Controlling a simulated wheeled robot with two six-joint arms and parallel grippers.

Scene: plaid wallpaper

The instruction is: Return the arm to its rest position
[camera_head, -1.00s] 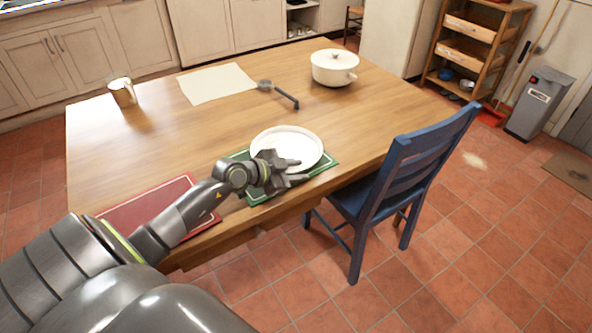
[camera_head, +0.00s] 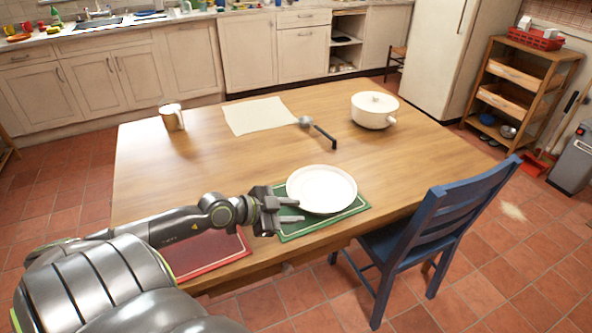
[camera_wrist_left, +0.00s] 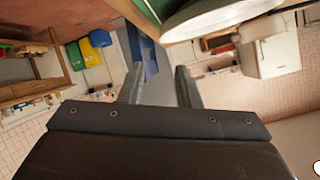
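My left gripper (camera_head: 290,210) is over the near side of the table, just left of the white plate (camera_head: 322,187). Its fingers are apart with nothing between them; the open fingers also show in the left wrist view (camera_wrist_left: 160,88). The plate lies on the green placemat (camera_head: 335,222). My left arm reaches in from the lower left, above the red placemat (camera_head: 205,255). In the left wrist view the scene looks rotated, and part of the plate (camera_wrist_left: 215,14) shows at the top. My right gripper is in no view.
A blue chair (camera_head: 440,225) stands at the right near side. The table's middle left is clear.

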